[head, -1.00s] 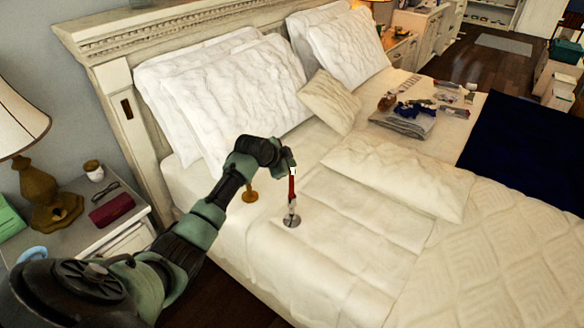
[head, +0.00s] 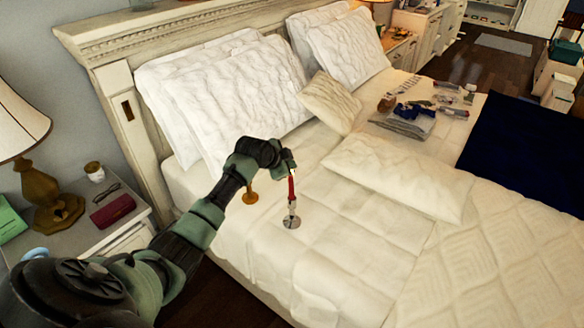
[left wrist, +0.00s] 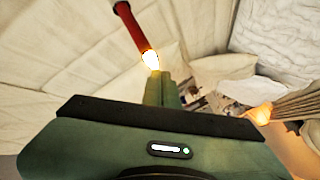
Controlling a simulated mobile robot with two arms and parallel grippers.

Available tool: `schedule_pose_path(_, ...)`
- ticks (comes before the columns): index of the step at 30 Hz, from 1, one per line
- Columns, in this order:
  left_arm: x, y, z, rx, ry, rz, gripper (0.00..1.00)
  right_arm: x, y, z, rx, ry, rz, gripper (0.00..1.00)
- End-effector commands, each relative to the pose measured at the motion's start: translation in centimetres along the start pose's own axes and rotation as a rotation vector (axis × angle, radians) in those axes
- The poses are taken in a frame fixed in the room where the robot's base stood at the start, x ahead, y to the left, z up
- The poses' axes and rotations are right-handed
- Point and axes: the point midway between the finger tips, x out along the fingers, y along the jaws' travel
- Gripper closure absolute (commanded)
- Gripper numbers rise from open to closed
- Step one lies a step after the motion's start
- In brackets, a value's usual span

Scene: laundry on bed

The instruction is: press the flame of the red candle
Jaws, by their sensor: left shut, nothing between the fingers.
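The red candle (head: 291,188) stands upright in a silver holder (head: 291,222) on the bed. In the left wrist view the candle (left wrist: 133,27) runs in from the top, with its bright flame (left wrist: 151,60) right by my fingertips. I cannot tell whether they touch it. In the head view my left gripper (head: 290,164) is at the candle's top and largely hides the flame. The left gripper, also in the left wrist view (left wrist: 160,88), is shut and empty. My right gripper is out of view.
A gold holder (head: 250,195) stands left of the red candle, its upper part hidden by my arm. Pillows (head: 235,90) lie along the headboard, and a cushion (head: 395,177) lies to the right. Clothes (head: 405,122) and small items are farther back. A nightstand (head: 65,238) is at the left.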

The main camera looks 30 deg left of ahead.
Motion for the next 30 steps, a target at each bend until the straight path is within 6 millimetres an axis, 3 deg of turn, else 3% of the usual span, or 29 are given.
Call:
schedule_pose_path(8,-0.2,-0.1,-0.1,0.0,0.0,0.0,1.0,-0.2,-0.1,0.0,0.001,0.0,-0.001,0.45)
schedule_pose_path(24,-3.9,-2.8,-2.8,0.002,0.0,0.0,1.0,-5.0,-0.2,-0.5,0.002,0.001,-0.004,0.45)
schedule_pose_path(30,-4.2,-3.0,-3.1,0.0,0.0,0.001,1.0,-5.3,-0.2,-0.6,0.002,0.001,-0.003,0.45)
